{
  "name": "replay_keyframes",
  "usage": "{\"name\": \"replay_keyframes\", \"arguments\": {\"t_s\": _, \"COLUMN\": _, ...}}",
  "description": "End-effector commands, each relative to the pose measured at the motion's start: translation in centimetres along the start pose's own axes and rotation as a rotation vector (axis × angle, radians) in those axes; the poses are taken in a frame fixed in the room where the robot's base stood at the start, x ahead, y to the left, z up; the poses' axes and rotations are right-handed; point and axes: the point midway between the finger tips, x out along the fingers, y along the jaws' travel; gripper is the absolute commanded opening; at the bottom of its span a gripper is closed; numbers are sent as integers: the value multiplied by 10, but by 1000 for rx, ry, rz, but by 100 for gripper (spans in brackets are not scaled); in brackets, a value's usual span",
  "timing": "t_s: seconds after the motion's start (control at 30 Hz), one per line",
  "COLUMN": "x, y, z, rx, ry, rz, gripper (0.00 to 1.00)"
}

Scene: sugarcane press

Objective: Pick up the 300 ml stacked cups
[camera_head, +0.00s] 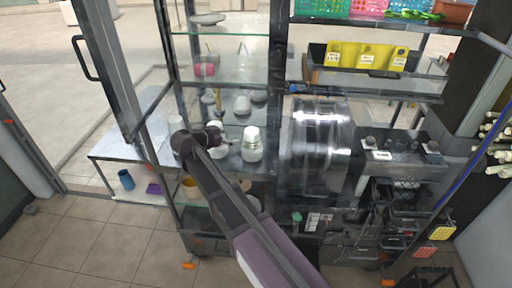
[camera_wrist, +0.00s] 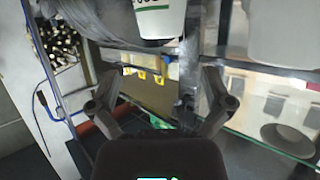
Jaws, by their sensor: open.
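A white stack of cups (camera_head: 252,145) stands upright on the middle shelf of the glass cabinet in the head view. In the wrist view a white cup with green lettering (camera_wrist: 160,18) shows at the top edge, partly cut off; I cannot read a size. My gripper (camera_head: 214,137) is left of the white stack in the head view, with a small gap seeming to lie between them. In the wrist view my gripper (camera_wrist: 158,78) has its two fingers spread wide, with nothing between them. The cup lies beyond the fingertips in that picture.
Small bowl-like items (camera_head: 242,105) sit on the shelf behind the stack. A shiny clear-covered machine (camera_head: 320,145) stands close to its right. Glass shelf edges and a dark cabinet post (camera_head: 162,55) surround the arm. A large pale container (camera_wrist: 283,32) fills the wrist view's upper right.

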Motion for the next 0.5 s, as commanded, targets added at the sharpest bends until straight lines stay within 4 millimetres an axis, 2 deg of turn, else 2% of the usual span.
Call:
{"name": "replay_keyframes", "arguments": {"t_s": 0.03, "x": 10, "y": 0, "z": 3, "rx": 1, "ry": 0, "rz": 3, "gripper": 100}}
{"name": "replay_keyframes", "arguments": {"t_s": 0.23, "x": 40, "y": 0, "z": 3, "rx": 1, "ry": 0, "rz": 3, "gripper": 100}}
{"name": "replay_keyframes", "arguments": {"t_s": 0.5, "x": 60, "y": 0, "z": 1, "rx": 0, "ry": 0, "rz": 1, "gripper": 100}}
